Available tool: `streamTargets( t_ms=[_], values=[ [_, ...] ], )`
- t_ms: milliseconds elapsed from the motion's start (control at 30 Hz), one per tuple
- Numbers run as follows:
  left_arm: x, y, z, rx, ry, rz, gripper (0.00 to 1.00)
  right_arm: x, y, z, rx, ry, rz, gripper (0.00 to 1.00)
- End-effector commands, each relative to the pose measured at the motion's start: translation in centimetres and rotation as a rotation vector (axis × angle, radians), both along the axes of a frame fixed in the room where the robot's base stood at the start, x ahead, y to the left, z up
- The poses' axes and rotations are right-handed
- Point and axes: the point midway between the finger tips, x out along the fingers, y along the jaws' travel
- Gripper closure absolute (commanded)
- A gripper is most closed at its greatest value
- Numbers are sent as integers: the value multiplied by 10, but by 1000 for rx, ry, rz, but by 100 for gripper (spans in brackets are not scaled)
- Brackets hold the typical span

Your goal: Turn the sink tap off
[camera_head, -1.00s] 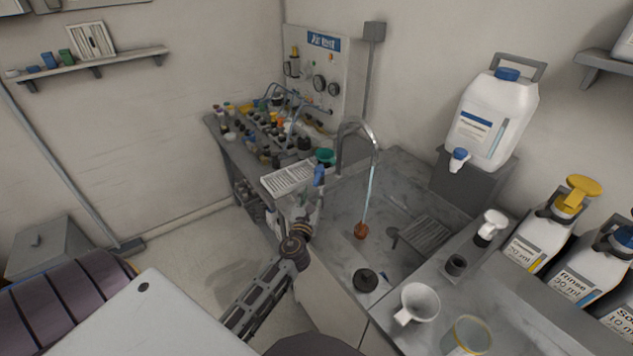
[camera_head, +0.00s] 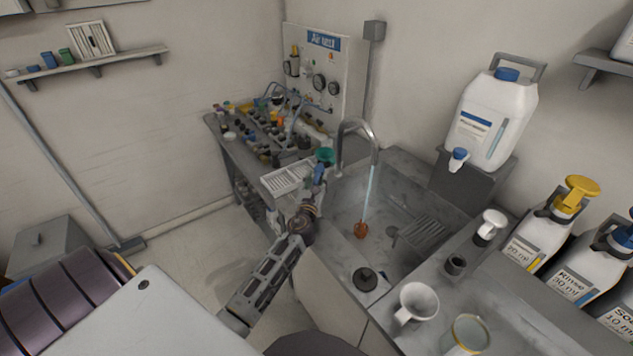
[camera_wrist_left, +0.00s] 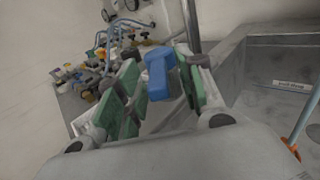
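The sink tap (camera_head: 357,126) is a curved grey spout at the back left of the grey sink (camera_head: 405,205). A pale blue stream of water (camera_head: 368,195) falls from it into the basin. The blue tap handle (camera_head: 319,173) is left of the spout. My left gripper (camera_head: 314,188) is at the handle, partly hidden by its own wrist. In the left wrist view the blue handle (camera_wrist_left: 158,74) lies between my open green-padded fingers, closer to the right one. I cannot tell whether it touches that finger. My right gripper is out of view.
A brown-red object (camera_head: 361,230) sits in the basin under the stream. A black round item (camera_head: 366,279), a white cup (camera_head: 416,302) and a glass jar (camera_head: 466,335) stand on the front counter. A white rack (camera_head: 287,180) and crowded bench (camera_head: 262,135) lie beyond the gripper.

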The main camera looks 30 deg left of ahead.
Motion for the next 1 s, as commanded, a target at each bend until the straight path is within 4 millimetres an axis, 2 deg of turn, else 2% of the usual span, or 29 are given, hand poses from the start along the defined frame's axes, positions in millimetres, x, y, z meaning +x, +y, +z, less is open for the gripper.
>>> streamTargets(
  t_ms=[400, 700, 1000],
  values=[
    [3, 1, 0, -1, -1, 0, 62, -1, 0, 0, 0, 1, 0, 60],
    [3, 1, 0, -1, 0, 0, 100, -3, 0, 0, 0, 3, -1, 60],
    [3, 1, 0, -1, 0, -1, 100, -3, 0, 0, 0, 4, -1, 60]
  ],
)
